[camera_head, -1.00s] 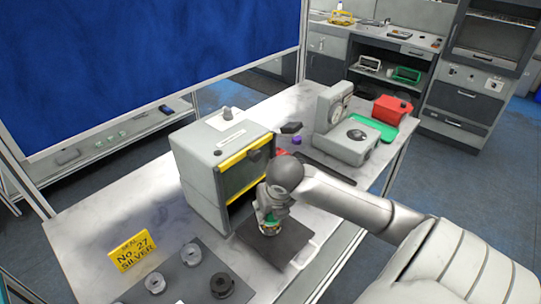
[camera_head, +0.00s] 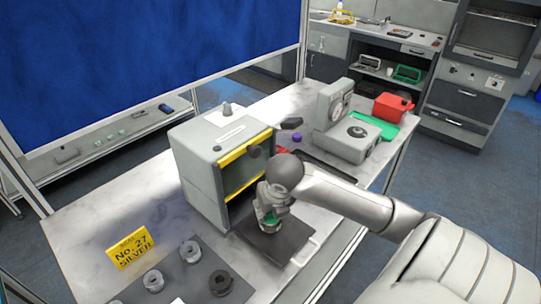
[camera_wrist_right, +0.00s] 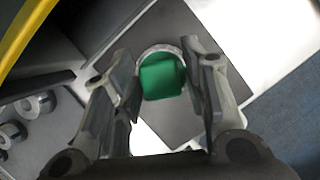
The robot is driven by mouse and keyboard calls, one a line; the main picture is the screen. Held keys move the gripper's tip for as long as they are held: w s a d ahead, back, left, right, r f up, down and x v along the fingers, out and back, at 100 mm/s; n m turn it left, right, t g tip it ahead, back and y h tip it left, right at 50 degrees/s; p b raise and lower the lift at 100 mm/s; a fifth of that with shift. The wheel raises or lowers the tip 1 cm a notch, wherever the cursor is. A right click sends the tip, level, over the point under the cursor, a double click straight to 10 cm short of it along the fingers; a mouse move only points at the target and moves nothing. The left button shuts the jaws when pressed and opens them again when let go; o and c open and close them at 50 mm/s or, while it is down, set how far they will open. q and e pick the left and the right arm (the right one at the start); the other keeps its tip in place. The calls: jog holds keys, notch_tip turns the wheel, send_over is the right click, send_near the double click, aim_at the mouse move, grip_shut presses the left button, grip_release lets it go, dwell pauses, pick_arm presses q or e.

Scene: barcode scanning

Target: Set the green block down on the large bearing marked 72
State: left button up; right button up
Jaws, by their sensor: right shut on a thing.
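My right gripper (camera_head: 270,212) is shut on the green block (camera_head: 269,219) above the dark square mat in front of the grey box. In the right wrist view the green block (camera_wrist_right: 161,77) sits between the two fingers of my right gripper (camera_wrist_right: 159,65). The silver rim of a round bearing (camera_wrist_right: 158,48) shows just behind the block in that view. The block covers most of the bearing, and no 72 marking can be read. I cannot tell whether block and bearing touch. My left gripper is not in view.
The grey box with yellow edging (camera_head: 208,165) stands close to the left of my right gripper. The dark mat (camera_head: 275,250) lies under the bearing. Several rings stand near a yellow sign (camera_head: 130,249). A grey gauge device (camera_head: 350,138) and a red box (camera_head: 392,107) are farther back.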

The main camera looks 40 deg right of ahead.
jog(key=shift+f+b, duration=0.3)
jog(key=shift+b, duration=0.15)
jog(key=o, duration=1.2)
jog(key=shift+o, duration=0.4)
jog(key=shift+o, duration=1.4)
jog(key=shift+r+p, duration=2.3)
jog(key=shift+r, duration=1.5)
jog(key=shift+a, duration=0.1)
